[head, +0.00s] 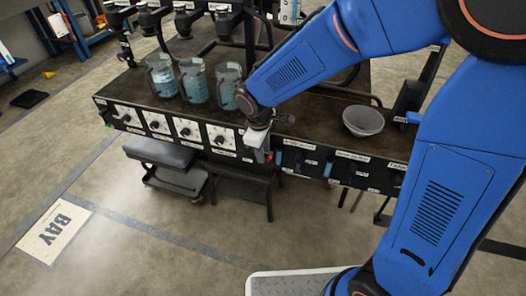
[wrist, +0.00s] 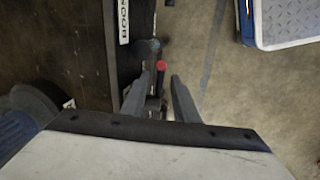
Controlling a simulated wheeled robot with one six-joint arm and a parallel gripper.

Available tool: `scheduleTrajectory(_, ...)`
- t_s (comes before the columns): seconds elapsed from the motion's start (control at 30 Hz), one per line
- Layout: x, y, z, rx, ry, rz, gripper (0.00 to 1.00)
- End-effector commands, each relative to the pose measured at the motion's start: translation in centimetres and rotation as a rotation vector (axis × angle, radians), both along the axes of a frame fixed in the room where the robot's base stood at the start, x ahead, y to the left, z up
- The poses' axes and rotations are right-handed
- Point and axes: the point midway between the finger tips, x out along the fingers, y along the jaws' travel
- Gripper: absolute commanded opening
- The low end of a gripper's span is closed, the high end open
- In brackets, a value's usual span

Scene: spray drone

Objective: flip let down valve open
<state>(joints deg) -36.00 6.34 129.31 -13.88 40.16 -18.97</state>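My gripper (head: 263,153) is at the front panel of the dark bench, just right of the row of dials. In the wrist view the two grey fingers (wrist: 158,92) are apart. A small dark fitting with a red tip (wrist: 161,66) shows between and beyond them, beside the bench front. It looks like a valve handle, but I cannot tell whether the fingers touch it. The labels on the front panel (head: 343,176) are too small to read in the head view, so I cannot tell which fitting is the let down valve.
Several jugs with bluish contents, one of them a jug (head: 194,82), stand on the bench (head: 300,115). A grey bowl (head: 363,120) sits to the right. Dials (head: 187,129) line the front panel. A padded stool (head: 160,153) stands below.

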Motion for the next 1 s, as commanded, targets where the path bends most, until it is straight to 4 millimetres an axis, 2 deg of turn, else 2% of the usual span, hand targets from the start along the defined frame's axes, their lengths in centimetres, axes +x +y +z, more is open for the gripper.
scheduleTrajectory(0.3,0.05,0.00,-0.23,0.000,0.000,0.000,0.27)
scheduleTrajectory(0.4,0.04,0.00,-0.22,0.000,0.000,0.000,0.03)
scheduleTrajectory(0.43,0.04,0.00,-0.22,0.000,0.000,0.000,0.00)
scheduleTrajectory(0.73,0.04,0.16,-0.17,-0.034,0.015,0.002,0.00)
scheduleTrajectory(1.0,0.14,0.42,0.42,-0.209,0.077,0.003,0.00)
